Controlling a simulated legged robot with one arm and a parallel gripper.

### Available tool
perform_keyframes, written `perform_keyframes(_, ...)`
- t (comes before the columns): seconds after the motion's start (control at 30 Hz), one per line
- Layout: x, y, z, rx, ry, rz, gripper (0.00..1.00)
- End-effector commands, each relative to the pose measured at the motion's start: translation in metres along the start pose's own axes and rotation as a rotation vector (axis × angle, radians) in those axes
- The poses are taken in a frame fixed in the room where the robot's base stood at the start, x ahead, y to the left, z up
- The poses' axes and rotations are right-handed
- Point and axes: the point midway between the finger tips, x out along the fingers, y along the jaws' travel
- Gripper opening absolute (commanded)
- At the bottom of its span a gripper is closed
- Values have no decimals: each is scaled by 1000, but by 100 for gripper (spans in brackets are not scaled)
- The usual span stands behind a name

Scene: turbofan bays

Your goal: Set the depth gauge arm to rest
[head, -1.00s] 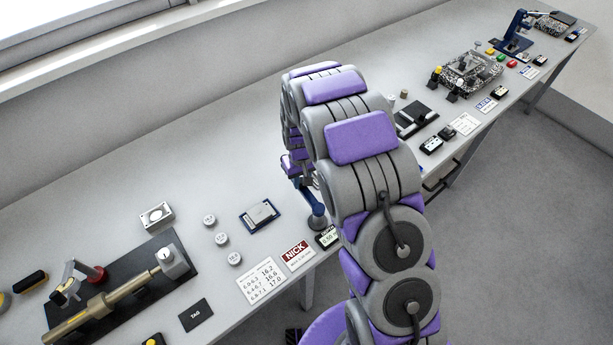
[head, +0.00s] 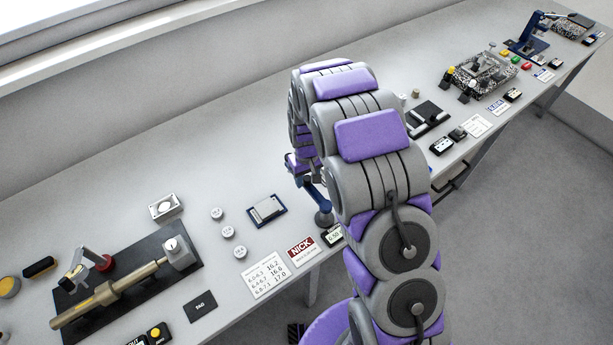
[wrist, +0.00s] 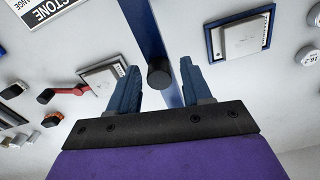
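The depth gauge arm appears to be the blue bar (wrist: 150,30) with a black round knob (wrist: 158,73) in the wrist view. My gripper (wrist: 160,85) is open, with one blue finger on each side of the bar and knob. Gaps show between the fingers and the knob, and I see no grip on it. In the head view the blue arm (head: 317,196) stands over a round grey foot (head: 324,218) near the bench's front edge. My own arm hides part of it and most of my gripper there.
A blue-edged tray with a grey block (head: 267,210) lies left of the gauge, with white discs (head: 227,232) beyond. A brass cylinder fixture (head: 120,290) is at left.

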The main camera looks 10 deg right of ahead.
Motion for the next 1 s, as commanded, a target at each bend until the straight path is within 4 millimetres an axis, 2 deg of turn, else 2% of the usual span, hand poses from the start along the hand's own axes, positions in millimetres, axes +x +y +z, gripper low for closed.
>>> perform_keyframes(0.27, -1, 0, 0, 0, 0, 0, 53)
perform_keyframes(0.47, -19, 0, 0, 0, 1, 0, 53)
perform_keyframes(1.0, -135, 0, -2, -1, 4, 2, 53)
